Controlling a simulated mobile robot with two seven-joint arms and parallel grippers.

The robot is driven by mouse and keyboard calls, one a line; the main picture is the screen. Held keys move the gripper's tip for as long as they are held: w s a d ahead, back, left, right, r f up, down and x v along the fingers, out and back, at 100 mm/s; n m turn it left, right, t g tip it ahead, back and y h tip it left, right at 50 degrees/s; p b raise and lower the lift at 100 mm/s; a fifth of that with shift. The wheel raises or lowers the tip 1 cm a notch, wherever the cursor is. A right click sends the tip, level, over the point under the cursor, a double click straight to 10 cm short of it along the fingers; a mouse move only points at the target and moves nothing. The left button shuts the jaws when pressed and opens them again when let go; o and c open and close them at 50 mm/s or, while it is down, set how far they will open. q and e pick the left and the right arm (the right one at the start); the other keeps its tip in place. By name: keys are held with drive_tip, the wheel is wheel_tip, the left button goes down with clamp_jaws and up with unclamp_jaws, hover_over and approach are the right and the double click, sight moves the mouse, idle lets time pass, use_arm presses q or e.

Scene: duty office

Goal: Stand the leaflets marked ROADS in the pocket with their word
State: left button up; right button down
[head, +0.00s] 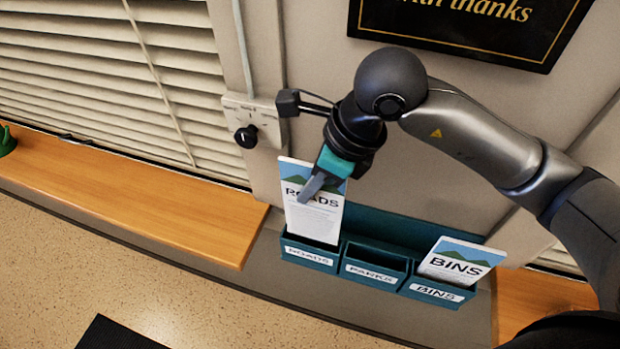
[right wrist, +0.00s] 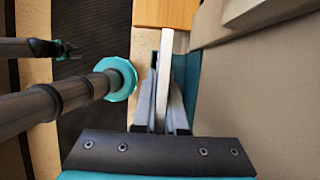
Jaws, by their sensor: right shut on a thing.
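The ROADS leaflets (head: 314,222) are a white upright stack with a blue and green picture at the top. Their lower end is hidden behind the front of the teal pocket labelled ROADS (head: 309,254), at the left of the rack. I cannot tell whether they touch its floor. My right gripper (head: 312,186) is shut on their upper part. In the right wrist view the leaflets (right wrist: 164,75) show edge-on between the fingers (right wrist: 163,112). My left gripper is not seen in the head view.
The PARKS pocket (head: 374,271) in the middle looks empty. BINS leaflets (head: 460,262) stand in the right pocket (head: 436,291). A wooden ledge (head: 150,205) runs left of the rack under blinds. A wall switch box (head: 252,118) is above left. A dark mat (head: 115,335) lies on the floor.

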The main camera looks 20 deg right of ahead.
drive_tip(key=shift+f+b, duration=2.8)
drive_tip(key=shift+f, duration=0.95)
drive_tip(key=c, duration=0.9)
unclamp_jaws()
drive_tip(key=v, duration=1.5)
drive_tip(key=shift+d+r, duration=0.1)
drive_tip(key=shift+s, duration=0.1)
